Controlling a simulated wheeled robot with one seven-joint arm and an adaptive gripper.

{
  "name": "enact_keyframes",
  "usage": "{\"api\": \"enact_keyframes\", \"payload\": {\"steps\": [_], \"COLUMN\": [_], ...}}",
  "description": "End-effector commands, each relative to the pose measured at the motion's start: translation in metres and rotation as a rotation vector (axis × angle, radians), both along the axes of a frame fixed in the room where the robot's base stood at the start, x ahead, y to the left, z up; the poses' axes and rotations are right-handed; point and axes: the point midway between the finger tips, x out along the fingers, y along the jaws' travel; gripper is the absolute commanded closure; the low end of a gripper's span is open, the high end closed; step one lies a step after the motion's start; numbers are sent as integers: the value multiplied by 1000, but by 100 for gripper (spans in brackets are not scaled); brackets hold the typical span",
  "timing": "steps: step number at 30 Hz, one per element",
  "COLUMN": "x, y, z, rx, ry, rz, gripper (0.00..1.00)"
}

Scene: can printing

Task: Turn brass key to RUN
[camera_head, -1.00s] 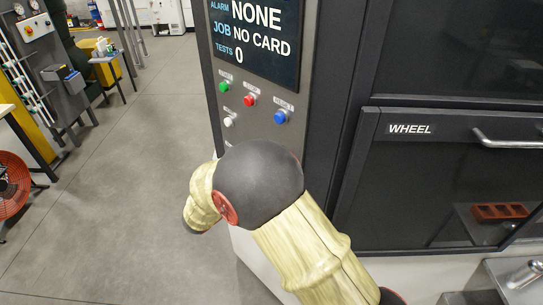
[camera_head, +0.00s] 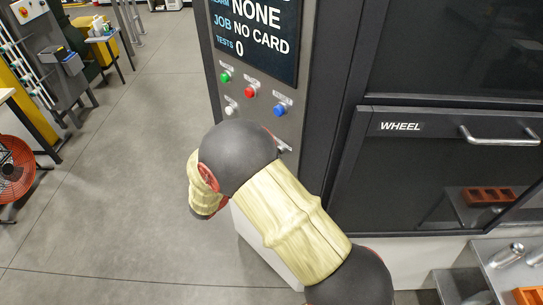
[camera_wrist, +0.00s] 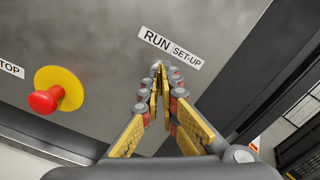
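In the wrist view my gripper (camera_wrist: 161,75) points at the grey panel, just below the "RUN SET-UP" label (camera_wrist: 171,47). Its two fingers are close together with a narrow gap between the yellow pads. A small shiny metal piece (camera_wrist: 157,66) shows at the fingertips, at the switch position. The brass key itself cannot be made out clearly, being hidden by the fingertips. Whether the pads press on it cannot be told. In the head view my arm's wrist hides the gripper and most of the lower panel.
A red stop button on a yellow disc (camera_wrist: 47,97) stands out left of my gripper. Green (camera_head: 225,77), red (camera_head: 250,92), blue (camera_head: 280,109) and white (camera_head: 231,108) buttons sit above my arm. The WHEEL door (camera_head: 430,170) has a handle (camera_head: 499,139). Open floor lies left.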

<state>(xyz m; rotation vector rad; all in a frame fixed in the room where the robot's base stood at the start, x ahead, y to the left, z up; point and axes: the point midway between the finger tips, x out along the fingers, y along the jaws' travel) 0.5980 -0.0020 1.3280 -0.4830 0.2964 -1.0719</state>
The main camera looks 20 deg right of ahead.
Motion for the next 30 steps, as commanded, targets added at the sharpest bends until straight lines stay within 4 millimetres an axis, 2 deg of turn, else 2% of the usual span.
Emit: {"api": "enact_keyframes", "payload": {"steps": [5,16,25,30], "x": [1,0,0,-7], "y": [1,0,1,17], "z": [1,0,0,0], "rx": [-1,0,0,0], "ry": [-1,-1,-1,-1], "rz": [2,1,1,5], "gripper": [100,79,79,79]}}
